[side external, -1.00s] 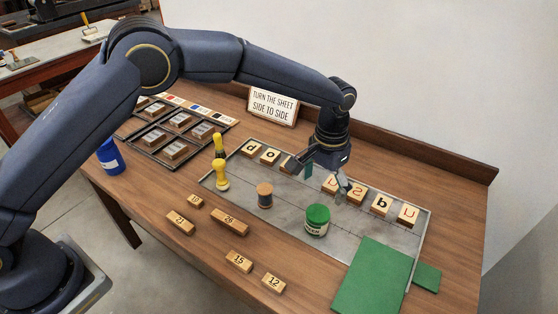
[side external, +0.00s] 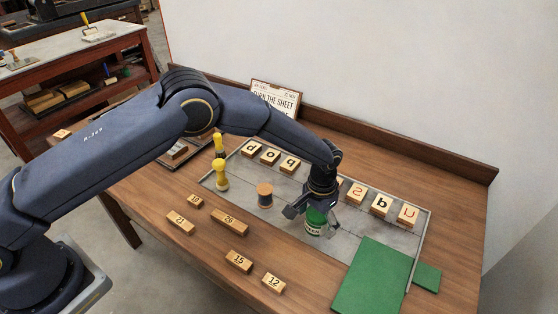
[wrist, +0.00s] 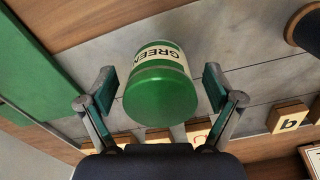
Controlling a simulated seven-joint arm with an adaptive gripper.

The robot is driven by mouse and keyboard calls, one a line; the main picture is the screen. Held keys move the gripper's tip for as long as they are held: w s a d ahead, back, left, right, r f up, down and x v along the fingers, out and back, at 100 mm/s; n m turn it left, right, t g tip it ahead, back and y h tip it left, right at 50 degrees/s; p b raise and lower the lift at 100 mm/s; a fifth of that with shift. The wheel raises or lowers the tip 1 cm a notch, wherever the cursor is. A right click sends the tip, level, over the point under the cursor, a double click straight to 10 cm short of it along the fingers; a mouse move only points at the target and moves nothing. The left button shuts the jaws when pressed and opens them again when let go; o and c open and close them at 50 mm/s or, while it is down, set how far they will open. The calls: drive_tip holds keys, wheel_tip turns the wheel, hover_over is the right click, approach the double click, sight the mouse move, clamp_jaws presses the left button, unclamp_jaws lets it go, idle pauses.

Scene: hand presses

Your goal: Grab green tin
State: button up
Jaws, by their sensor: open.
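The green tin (side external: 314,224) stands upright on the grey metal tray (side external: 347,245). It has a green lid and a cream label reading GREEN. In the wrist view the tin (wrist: 160,93) sits between the two fingers, lid towards the camera. My gripper (wrist: 163,92) is open, one finger on each side of the tin, with a gap visible on both sides. In the side view my gripper (side external: 316,216) is over the tin and hides part of its lid.
Letter blocks (side external: 381,205) line the tray's back edge. Numbered wooden blocks (side external: 230,222) lie in front. Green sheets (side external: 371,277) lie at the right. A sign (side external: 275,97) stands behind.

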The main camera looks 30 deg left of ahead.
drive_tip(key=shift+r, duration=0.1)
drive_tip(key=c, duration=1.4)
